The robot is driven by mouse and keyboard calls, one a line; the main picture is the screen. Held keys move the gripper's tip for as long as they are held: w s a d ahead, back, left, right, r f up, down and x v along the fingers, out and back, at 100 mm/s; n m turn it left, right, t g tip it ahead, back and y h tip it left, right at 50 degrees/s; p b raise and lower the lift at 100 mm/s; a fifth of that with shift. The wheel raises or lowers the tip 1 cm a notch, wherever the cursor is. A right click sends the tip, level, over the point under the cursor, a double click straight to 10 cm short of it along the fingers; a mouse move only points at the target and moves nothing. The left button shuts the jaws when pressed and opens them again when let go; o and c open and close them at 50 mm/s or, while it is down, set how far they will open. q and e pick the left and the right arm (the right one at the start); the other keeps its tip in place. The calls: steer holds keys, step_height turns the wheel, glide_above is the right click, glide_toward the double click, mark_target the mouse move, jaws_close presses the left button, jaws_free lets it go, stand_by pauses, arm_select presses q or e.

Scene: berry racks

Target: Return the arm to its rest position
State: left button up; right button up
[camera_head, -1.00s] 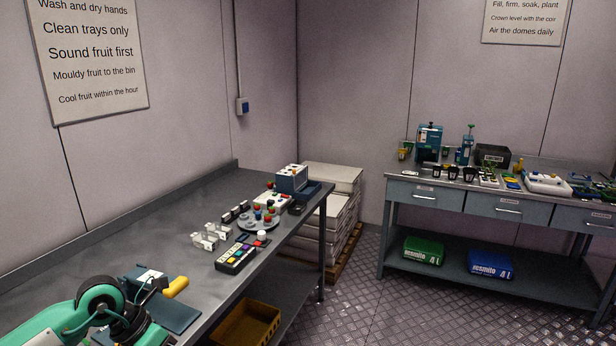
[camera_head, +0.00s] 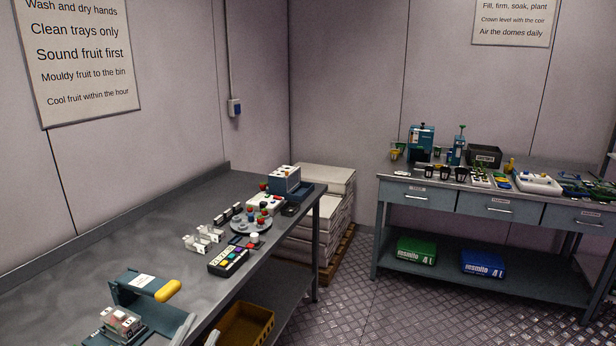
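My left gripper (camera_head: 198,335) shows only as two pale grey fingertips at the bottom edge, over the front edge of the left bench (camera_head: 150,218). The fingertips stand apart with nothing seen between them, and the rest of the arm is out of view. To their left is a blue device with a yellow handle (camera_head: 168,291), and a small clear box with red and white contents (camera_head: 122,322) on a dark base. The gripper appears apart from both. My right gripper is not in view.
Farther along the bench are a keypad with coloured buttons (camera_head: 228,261), a round grey holder (camera_head: 250,226) with red pieces and a blue-white machine (camera_head: 285,180). A yellow crate (camera_head: 243,326) sits below. A second bench (camera_head: 480,204) with tools stands at the right, beyond open floor.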

arm_select(q)
steer(key=s+a+f+n+g+y, duration=0.3)
steer(key=s+f+n+g, duration=0.1)
steer(key=f, duration=0.4)
steer(key=s+a+f+n+g+y, duration=0.25)
steer(key=s+f+n+g, duration=0.2)
steer(key=f, duration=0.25)
steer(key=s+d+f+n+g, duration=0.1)
steer(key=s+f+g, duration=0.35)
steer(key=s, duration=0.35)
steer(key=s+d+f+n+g, duration=0.1)
steer(key=s+f+g, duration=0.2)
steer(key=s+f, duration=0.35)
step_height(320, 180, down, 30)
steer(key=s+g, duration=0.2)
steer(key=s+a+f, duration=0.3)
steer(key=s+f, duration=1.6)
steer(key=shift+g, duration=0.4)
